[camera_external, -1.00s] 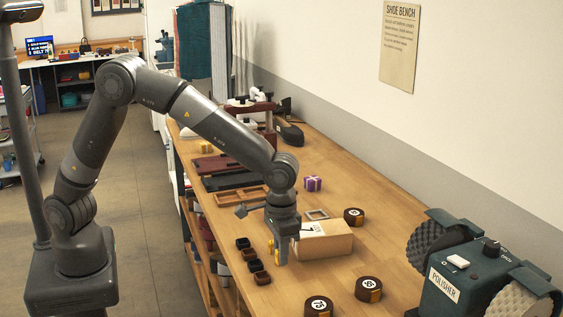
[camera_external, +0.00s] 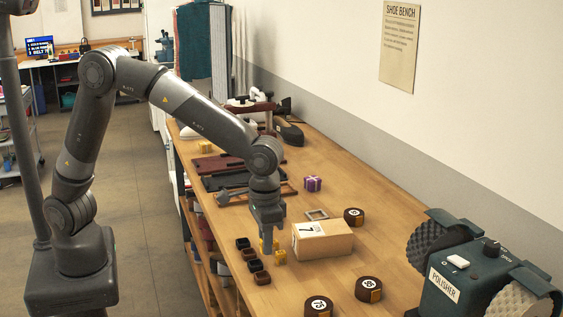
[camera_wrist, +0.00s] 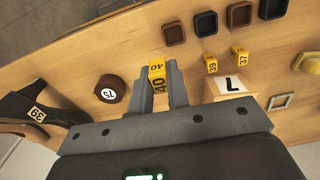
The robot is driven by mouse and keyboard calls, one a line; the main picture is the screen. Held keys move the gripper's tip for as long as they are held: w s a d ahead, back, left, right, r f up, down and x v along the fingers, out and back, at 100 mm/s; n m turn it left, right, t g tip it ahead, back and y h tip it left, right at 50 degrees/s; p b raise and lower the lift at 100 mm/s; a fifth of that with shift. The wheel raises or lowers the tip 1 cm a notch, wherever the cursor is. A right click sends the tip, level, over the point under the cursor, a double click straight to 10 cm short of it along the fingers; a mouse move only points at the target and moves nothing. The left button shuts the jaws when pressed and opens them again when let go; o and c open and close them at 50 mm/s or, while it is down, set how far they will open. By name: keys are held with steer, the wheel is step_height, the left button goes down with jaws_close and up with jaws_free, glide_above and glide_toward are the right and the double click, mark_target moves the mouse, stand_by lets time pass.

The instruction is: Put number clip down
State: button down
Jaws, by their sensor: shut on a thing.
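My gripper (camera_wrist: 161,80) is shut on a yellow number clip marked 40 (camera_wrist: 158,77), held between the fingertips. In the external view my gripper (camera_external: 268,238) points down over the left part of the bench, left of the cardboard box. There the held clip is hard to tell from the other yellow clips close by. Two more yellow clips, 39 (camera_wrist: 211,63) and 37 (camera_wrist: 238,53), stand on the wood to the right of the held clip in the wrist view. Whether the held clip touches the bench cannot be told.
Small dark trays (camera_external: 250,254) line the bench's left edge. The box marked 7 (camera_external: 322,240) stands right of my gripper. Round brown tins (camera_external: 368,289) and a polisher (camera_external: 458,275) are at the front right. A square frame (camera_external: 317,214) lies behind the box.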

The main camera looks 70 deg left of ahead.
steer(key=w+a+f+m, duration=0.1)
steer(key=w+a, duration=0.2)
steer(key=a, duration=0.7)
steer(key=w+a+f+m, duration=0.1)
steer(key=w+a, duration=0.3)
steer(key=a, duration=0.6)
steer(key=w+a+f+m, duration=0.1)
steer(key=w+a+f, duration=0.1)
steer(key=a, duration=0.9)
steer(key=shift+w+f, duration=0.4)
steer(key=shift+w, duration=0.4)
steer(key=w+d+r+n, duration=0.3)
steer(key=w+d+r, duration=0.35)
steer(key=w, duration=0.35)
glide_above(308, 207)
step_height(308, 207, down, 8)
steer(key=shift+r, duration=0.1)
steer(key=shift+f, duration=1.95)
steer(key=shift+f, duration=0.15)
